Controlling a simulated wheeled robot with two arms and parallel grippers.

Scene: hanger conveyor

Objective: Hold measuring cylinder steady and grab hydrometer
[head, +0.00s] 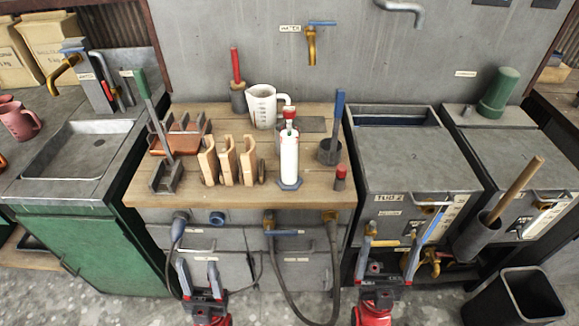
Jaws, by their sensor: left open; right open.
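The measuring cylinder (289,160) is white and stands upright on a blue-grey foot on the wooden bench top. A red and white piece (289,115) shows at its mouth; it may be the hydrometer's top, and anything lower is hidden inside the cylinder. My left gripper (197,268) is open and empty, low in front of the bench drawers, left of the cylinder. My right gripper (391,247) is open, low in front of the bench's right side, right of the cylinder. Neither gripper touches the cylinder.
Wooden holders (228,160) stand left of the cylinder, a white jug (262,106) behind it. A dark cup (329,151) with a blue-handled tool and a small red-topped piece (340,177) stand to its right. Hoses hang before the drawers. The bench front around the cylinder is fairly clear.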

